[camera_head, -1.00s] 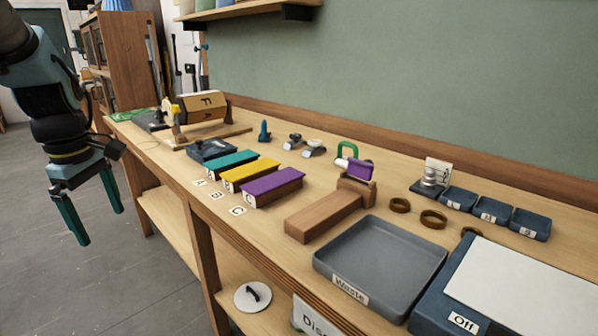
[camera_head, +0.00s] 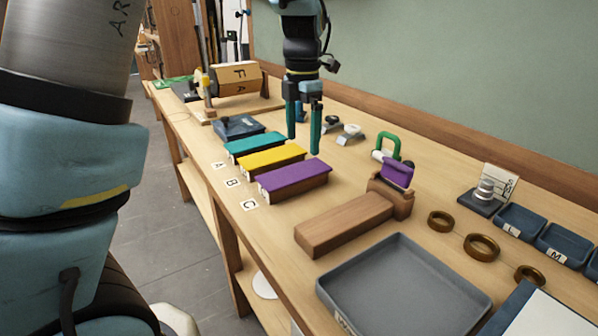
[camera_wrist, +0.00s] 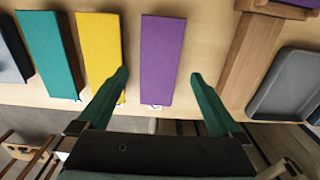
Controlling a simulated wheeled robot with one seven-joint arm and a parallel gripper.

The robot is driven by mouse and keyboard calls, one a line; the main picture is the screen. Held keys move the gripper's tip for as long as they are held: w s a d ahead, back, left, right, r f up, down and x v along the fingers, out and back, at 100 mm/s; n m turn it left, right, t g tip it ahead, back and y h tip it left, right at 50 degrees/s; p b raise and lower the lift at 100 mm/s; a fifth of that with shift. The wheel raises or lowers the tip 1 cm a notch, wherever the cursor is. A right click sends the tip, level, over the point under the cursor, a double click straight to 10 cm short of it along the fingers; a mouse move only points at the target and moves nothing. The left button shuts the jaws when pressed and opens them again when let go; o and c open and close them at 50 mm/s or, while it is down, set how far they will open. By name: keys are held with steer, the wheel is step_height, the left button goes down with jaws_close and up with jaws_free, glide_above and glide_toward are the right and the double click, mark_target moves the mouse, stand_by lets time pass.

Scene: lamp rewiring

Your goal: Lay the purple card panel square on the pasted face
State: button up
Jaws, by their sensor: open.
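The purple card panel (camera_head: 294,177) lies flat on a block in the row marked A, B and C, next to the C label. It also shows in the wrist view (camera_wrist: 163,50). My gripper (camera_head: 303,142) is open and empty, pointing down above the bench. In the wrist view, its green fingers (camera_wrist: 160,76) appear on either side of the purple panel, apart from it. The wooden drum frame (camera_head: 236,79) marked F and A stands on its board at the far left. I cannot tell which of its faces is pasted.
The yellow panel (camera_head: 272,158) and teal panel (camera_head: 253,143) lie left of the purple one.

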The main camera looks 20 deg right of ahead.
mark_target(300, 170)
steer(key=shift+a+f+p, duration=0.15)
steer(key=shift+f+p, duration=0.15)
steer(key=shift+f, duration=1.35)
steer(key=shift+a+f+p, duration=0.1)
steer(key=shift+f+p, duration=0.2)
steer(key=shift+f, duration=1.35)
steer(key=c, duration=1.3)
